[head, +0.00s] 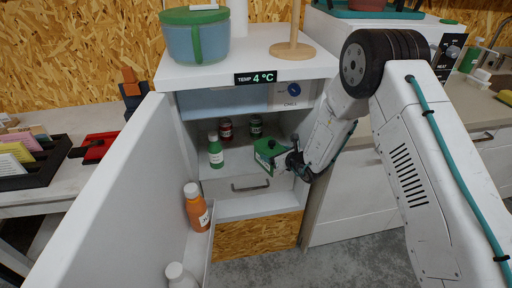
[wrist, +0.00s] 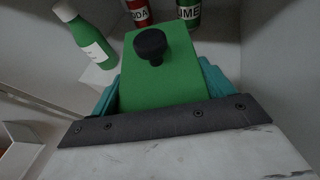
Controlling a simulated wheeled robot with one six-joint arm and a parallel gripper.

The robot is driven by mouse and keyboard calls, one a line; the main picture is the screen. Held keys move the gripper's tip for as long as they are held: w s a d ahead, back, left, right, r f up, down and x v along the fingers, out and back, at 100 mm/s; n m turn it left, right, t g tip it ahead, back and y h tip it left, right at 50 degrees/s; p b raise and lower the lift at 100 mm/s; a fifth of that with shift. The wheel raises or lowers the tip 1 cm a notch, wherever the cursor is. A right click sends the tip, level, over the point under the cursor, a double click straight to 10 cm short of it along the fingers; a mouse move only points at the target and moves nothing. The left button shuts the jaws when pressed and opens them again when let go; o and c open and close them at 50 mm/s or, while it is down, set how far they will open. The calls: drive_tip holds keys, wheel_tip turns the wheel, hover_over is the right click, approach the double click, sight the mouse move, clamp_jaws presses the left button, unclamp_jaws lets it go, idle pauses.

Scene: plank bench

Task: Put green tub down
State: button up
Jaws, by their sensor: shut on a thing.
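The green tub (head: 268,152) is a small green box with a dark round knob on top. My gripper (head: 283,158) is shut on it, in the open fridge's mouth, just above the drawer front. In the wrist view the tub (wrist: 160,75) fills the middle, with teal finger parts of my gripper (wrist: 165,95) on both sides. The fridge shelf (head: 232,172) lies behind and around the tub. The tub's underside is hidden, so I cannot tell whether it touches the shelf.
A green bottle (head: 215,151) stands on the shelf left of the tub. A red can (head: 226,129) and a green can (head: 256,126) stand at the back. The open door (head: 110,200) at left holds an orange bottle (head: 196,208) and a white bottle (head: 180,276).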

sight(279, 147)
drive_tip(key=w+a, duration=0.1)
drive_tip(key=w, duration=0.2)
drive_tip(key=w+a, duration=0.2)
drive_tip(key=w, duration=0.2)
drive_tip(key=w+a+f, duration=0.1)
drive_tip(key=w+a, duration=0.1)
drive_tip(key=w, duration=0.2)
drive_tip(key=shift+w+a, duration=0.1)
drive_tip(key=shift+w, duration=0.05)
wheel_tip(279, 147, down, 4)
drive_tip(key=shift+w+a+r, duration=0.1)
drive_tip(key=shift+w+r, duration=0.05)
drive_tip(key=o, duration=1.3)
drive_tip(key=v, duration=1.2)
drive_tip(key=shift+r, duration=0.1)
